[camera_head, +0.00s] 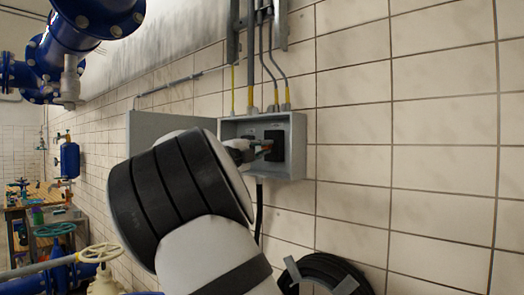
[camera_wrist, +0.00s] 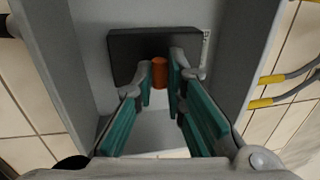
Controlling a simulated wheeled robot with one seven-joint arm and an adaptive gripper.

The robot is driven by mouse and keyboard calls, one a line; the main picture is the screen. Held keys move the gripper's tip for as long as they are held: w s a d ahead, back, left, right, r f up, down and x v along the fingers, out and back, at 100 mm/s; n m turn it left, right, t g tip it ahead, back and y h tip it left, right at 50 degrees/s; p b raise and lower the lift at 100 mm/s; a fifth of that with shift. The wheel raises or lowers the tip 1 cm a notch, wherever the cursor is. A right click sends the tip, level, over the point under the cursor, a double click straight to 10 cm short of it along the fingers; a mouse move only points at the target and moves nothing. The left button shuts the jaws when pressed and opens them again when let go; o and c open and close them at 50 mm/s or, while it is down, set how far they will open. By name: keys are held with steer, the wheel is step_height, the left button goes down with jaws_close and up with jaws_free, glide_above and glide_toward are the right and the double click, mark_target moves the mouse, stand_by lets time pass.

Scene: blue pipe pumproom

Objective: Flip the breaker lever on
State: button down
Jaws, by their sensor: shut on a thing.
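The breaker box (camera_head: 296,154) is a grey wall box with its door (camera_head: 150,128) open to the left. Inside it is a black breaker (camera_head: 274,146), which also shows in the wrist view (camera_wrist: 128,55). The breaker lever (camera_wrist: 160,73) is orange and sticks out from the black breaker. My gripper (camera_wrist: 161,76) is inside the box, with its fingertips on both sides of the lever and shut on it. In the head view my gripper (camera_head: 264,148) is small and partly hidden by my arm, and the lever is hard to make out there.
Conduits (camera_head: 250,60) run down the tiled wall into the box top. A black hose coil (camera_head: 330,274) hangs below the box. Blue pipes (camera_head: 80,40) are at the upper left. A workbench (camera_head: 40,205) with items and valve handwheels (camera_head: 100,252) is at the left.

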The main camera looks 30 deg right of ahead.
steer(key=shift+r+y+b, duration=0.15)
steer(key=shift+y+b, duration=0.15)
steer(key=shift+b, duration=0.1)
steer(key=y+b, duration=0.1)
steer(key=r+g+y+b, duration=0.1)
steer(key=b, duration=0.1)
steer(key=shift+w+d, duration=0.1)
steer(key=shift+d, duration=0.05)
steer(key=shift+d+r+g+y, duration=0.1)
steer(key=shift+r+g+y, duration=0.2)
steer(key=shift+y, duration=0.5)
steer(key=shift+r+g+y, duration=0.2)
steer(key=shift+r+y, duration=0.05)
steer(key=shift+y, duration=0.85)
steer(key=c, duration=1.6)
jaws_free()
steer(key=shift+c, duration=0.2)
